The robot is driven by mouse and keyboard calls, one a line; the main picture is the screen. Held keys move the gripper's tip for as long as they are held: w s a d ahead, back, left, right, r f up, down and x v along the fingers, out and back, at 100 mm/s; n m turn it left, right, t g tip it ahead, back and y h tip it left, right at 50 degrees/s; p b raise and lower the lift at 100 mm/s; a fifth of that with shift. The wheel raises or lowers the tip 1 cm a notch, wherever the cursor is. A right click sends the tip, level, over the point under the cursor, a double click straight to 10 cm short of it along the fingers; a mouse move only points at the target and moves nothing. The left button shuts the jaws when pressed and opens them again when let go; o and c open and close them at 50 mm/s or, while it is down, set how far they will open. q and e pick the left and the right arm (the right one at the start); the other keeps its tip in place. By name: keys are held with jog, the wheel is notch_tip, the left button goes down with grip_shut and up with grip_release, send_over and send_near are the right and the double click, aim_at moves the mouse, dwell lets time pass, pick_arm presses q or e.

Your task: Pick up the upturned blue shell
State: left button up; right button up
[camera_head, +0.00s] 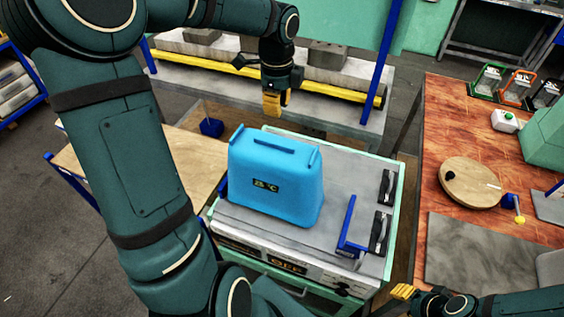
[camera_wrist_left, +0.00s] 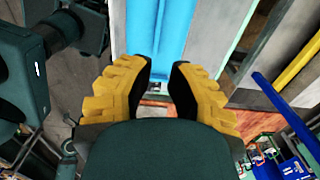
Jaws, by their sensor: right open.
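The upturned blue shell (camera_head: 272,205) stands on the grey top of a green-edged cabinet (camera_head: 340,170), with a dark label on its near side. In the left wrist view the shell (camera_wrist_left: 162,30) shows as a blue band past the fingertips. My left gripper (camera_head: 273,101) hangs above and beyond the shell, apart from it. The wrist view shows its yellow fingers (camera_wrist_left: 160,68) apart with nothing between them. My right gripper (camera_head: 402,292) is at the lower right, open, away from the shell and partly out of view.
A blue bracket (camera_head: 349,232) and black handles (camera_head: 380,228) are at the cabinet's right side. A wooden bench (camera_head: 470,130) on the right carries a round board (camera_head: 470,185). Behind is a shelf with a yellow bar (camera_head: 215,72) and blue posts (camera_head: 381,60).

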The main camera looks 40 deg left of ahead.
aim_at(277, 144)
pick_arm(q)
notch_tip(277, 144, down, 13)
jog(key=shift+s+f+b, duration=0.1)
jog(key=shift+f+b, duration=0.05)
jog(key=shift+b, duration=0.35)
jog(key=shift+o, duration=0.3)
grip_shut()
